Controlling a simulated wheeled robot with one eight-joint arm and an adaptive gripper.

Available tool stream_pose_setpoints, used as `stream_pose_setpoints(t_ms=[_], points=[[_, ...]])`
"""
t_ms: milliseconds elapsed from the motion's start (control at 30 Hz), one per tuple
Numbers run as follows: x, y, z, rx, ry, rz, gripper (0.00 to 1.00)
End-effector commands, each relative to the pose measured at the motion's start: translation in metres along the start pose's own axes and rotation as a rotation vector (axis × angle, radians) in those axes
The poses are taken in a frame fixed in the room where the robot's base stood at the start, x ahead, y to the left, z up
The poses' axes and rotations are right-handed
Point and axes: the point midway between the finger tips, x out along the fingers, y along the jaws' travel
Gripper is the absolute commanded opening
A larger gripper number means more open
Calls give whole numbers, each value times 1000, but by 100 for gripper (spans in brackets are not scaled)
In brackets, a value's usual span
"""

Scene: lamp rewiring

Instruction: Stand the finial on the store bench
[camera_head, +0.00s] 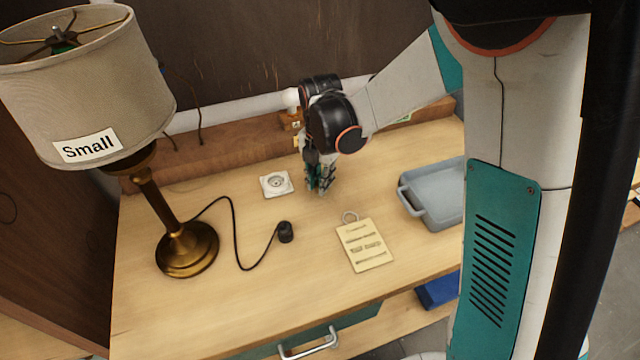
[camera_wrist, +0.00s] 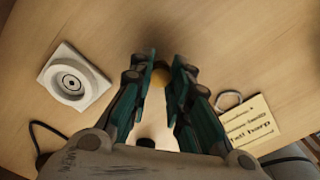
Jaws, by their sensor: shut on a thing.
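The finial (camera_wrist: 161,76) shows in the wrist view as a small rounded brass-coloured piece between the fingertips. My gripper (camera_head: 320,188) is shut on it; the fingers also show in the wrist view (camera_wrist: 160,80). In the head view the gripper points down over the back middle of the wooden bench (camera_head: 190,325), and the fingers hide the finial. The fingertips are close to the bench top; I cannot tell whether the finial touches it. No label shows whether this is the store bench.
A white round-centred socket plate (camera_head: 276,184) lies left of the gripper. A brass lamp (camera_head: 187,248) with a shade marked "Small" stands at left, its cord ending in a black plug (camera_head: 285,232). A printed tag (camera_head: 364,246) and grey tray (camera_head: 432,215) lie right. Bench front is clear.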

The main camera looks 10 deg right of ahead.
Motion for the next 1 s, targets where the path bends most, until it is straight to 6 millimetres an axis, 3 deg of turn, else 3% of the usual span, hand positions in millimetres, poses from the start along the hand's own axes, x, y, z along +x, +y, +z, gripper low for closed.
stream_pose_setpoints(t_ms=[67,433,467,533,867,1000], points=[[9,0,0,0,0,0,0],[12,0,0,0,0,0,0],[12,0,0,0,0,0,22],[11,0,0,0,0,0,38],[10,0,0,0,0,0,38],[1,0,0,0,0,0,38]])
